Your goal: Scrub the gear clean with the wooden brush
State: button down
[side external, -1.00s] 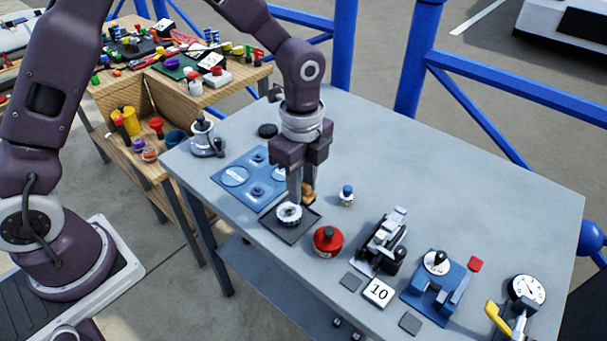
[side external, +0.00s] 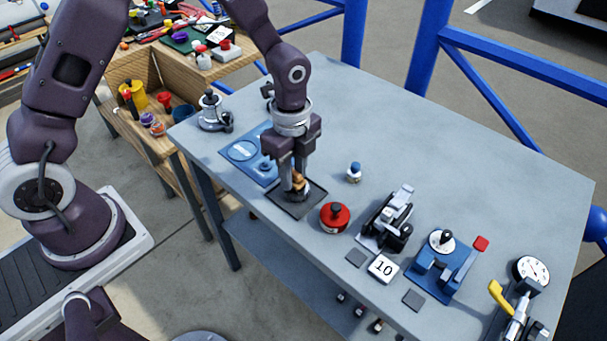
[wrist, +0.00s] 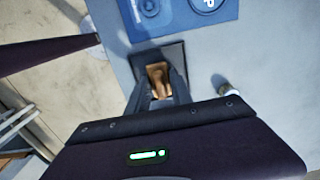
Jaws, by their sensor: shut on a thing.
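My gripper (side external: 293,184) is shut on the wooden brush (side external: 301,183) and holds it low over the dark square tray (side external: 313,203). In the wrist view the brush's brown wooden body (wrist: 158,78) shows between the fingers, with the dark tray (wrist: 172,52) beneath it. The gear cannot be made out clearly now. It appears hidden behind the fingers and brush on the tray, so I cannot tell whether the bristles touch it.
A blue mat (side external: 244,150) lies behind the tray. Several devices, including a black-and-silver one (side external: 388,222), fill the right front. The table's back right is clear.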

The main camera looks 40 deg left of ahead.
jog(key=shift+s+a, duration=0.25)
jog(key=shift+a, duration=0.8)
jog(key=shift+w+d, duration=0.2)
jog(key=shift+d, duration=0.8)
jog(key=shift+w+d, duration=0.25)
jog(key=shift+d, duration=0.75)
jog(key=shift+w+d, duration=0.2)
jog(key=shift+d, duration=0.8)
jog(key=shift+s+a, duration=0.25)
jog(key=shift+a, duration=0.75)
jog(key=shift+s+a, duration=0.25)
jog(key=shift+a, duration=0.75)
jog(key=shift+s+a, duration=0.25)
jog(key=shift+a, duration=0.75)
jog(key=shift+w+d, duration=0.2)
jog(key=shift+d, duration=0.8)
jog(key=shift+w+d, duration=0.25)
jog(key=shift+d, duration=0.7)
jog(key=shift+w+d, duration=0.2)
jog(key=shift+d, duration=0.8)
notch_tip(320, 180, up, 8)
